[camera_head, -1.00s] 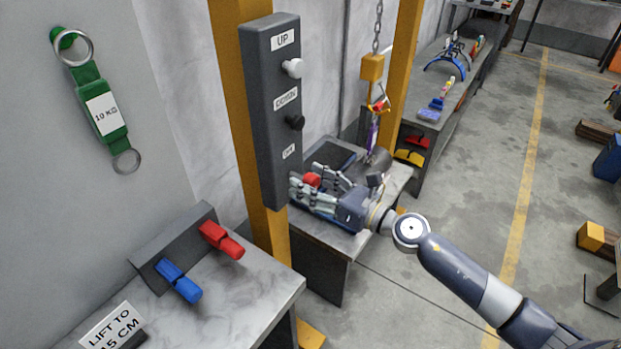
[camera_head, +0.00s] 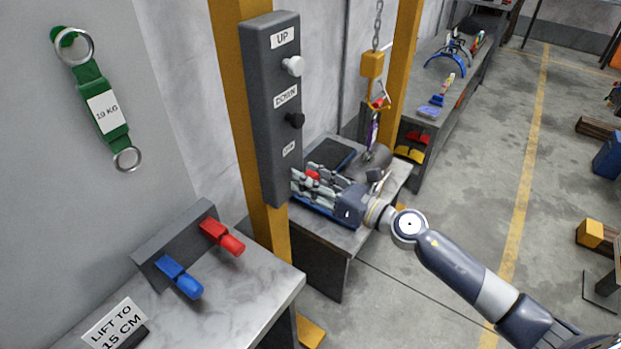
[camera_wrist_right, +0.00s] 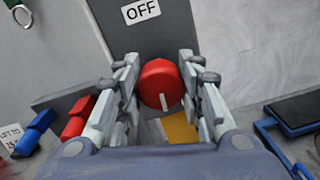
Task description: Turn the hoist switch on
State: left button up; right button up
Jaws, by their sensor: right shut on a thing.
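The hoist control box (camera_head: 274,110) is a tall grey box on a yellow post, with labels UP, DOWN and a small lower label. In the right wrist view the label reads OFF (camera_wrist_right: 141,10). Below it is the round red switch knob (camera_wrist_right: 161,84), with a white mark pointing down. My right gripper (camera_wrist_right: 158,72) is shut on the red knob, one finger on each side. In the head view the right gripper (camera_head: 300,182) is at the box's lower end, and its fingers hide most of the knob. My left gripper is not in view.
A white knob (camera_head: 293,66) and a black knob (camera_head: 295,120) stick out of the box above the gripper. A bench with red (camera_head: 222,236) and blue (camera_head: 180,277) handles stands at the lower left. A hoist hook (camera_head: 377,98) hangs behind. Open floor lies to the right.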

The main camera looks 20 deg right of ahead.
jog(key=m+p, duration=0.2)
jog(key=m, duration=0.2)
jog(key=shift+r, duration=0.2)
jog(key=m+p, duration=0.2)
jog(key=m, duration=0.2)
jog(key=shift+m, duration=0.3)
jog(key=m+p, duration=0.2)
jog(key=m, duration=0.2)
jog(key=shift+d+g+p, duration=0.1)
jog(key=shift+g+p, duration=0.2)
jog(key=shift+f+m+p, duration=0.15)
jog(key=shift+m+p, duration=0.6)
jog(key=shift+m, duration=1.25)
jog(key=o, duration=1.1)
jog(key=shift+f, duration=0.1)
